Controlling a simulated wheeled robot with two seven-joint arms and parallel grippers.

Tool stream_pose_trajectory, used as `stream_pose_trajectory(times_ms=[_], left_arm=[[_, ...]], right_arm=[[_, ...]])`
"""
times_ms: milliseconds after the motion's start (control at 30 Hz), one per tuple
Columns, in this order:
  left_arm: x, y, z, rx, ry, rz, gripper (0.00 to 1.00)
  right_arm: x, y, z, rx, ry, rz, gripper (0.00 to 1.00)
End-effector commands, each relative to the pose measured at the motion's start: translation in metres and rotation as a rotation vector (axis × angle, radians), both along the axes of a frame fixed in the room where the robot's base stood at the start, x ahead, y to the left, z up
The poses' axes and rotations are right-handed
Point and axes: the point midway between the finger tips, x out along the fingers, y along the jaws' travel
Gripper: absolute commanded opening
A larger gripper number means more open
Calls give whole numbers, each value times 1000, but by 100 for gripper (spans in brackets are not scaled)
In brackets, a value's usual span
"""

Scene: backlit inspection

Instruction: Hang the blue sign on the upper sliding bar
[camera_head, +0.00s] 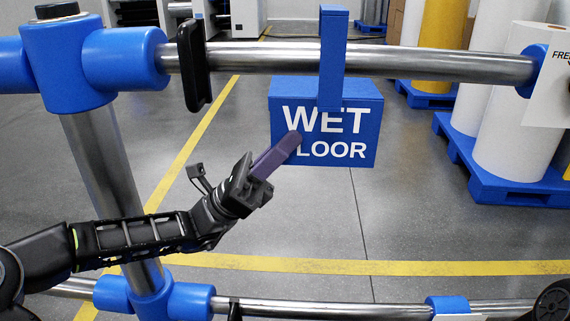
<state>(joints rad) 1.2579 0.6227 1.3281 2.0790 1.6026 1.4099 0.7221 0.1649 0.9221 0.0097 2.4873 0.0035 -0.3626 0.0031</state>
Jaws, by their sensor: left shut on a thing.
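The blue sign (365,112) reads "WET FLOOR" in white letters. Its panel is below the upper sliding bar (420,65), and its tall blue strap passes in front of the bar and ends above it. Whether the strap hooks over the bar behind cannot be seen. My left gripper (288,145) reaches up from the lower left and is shut on the sign at the panel's lower left, covering the first letter of "FLOOR". My right gripper is not in view.
Blue joints and a metal post (105,160) frame the left side. A black piece (193,65) sits on the upper bar near the left joint. A lower bar (320,309) runs along the bottom. White rolls on blue pallets (500,180) stand behind at right.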

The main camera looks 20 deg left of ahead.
Motion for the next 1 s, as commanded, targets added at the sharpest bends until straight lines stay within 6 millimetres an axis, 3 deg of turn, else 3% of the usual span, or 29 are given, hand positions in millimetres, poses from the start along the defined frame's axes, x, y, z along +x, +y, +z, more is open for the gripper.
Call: stream_pose_trajectory(times_ms=[300, 700, 1000], left_arm=[[26, 5, -3, 1, -4, 0, 0], [25, 5, -31, -2, 0, -1, 0], [25, 5, -37, -1, -1, -1, 0]], right_arm=[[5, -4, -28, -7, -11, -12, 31], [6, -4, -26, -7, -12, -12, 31], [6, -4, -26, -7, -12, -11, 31]])
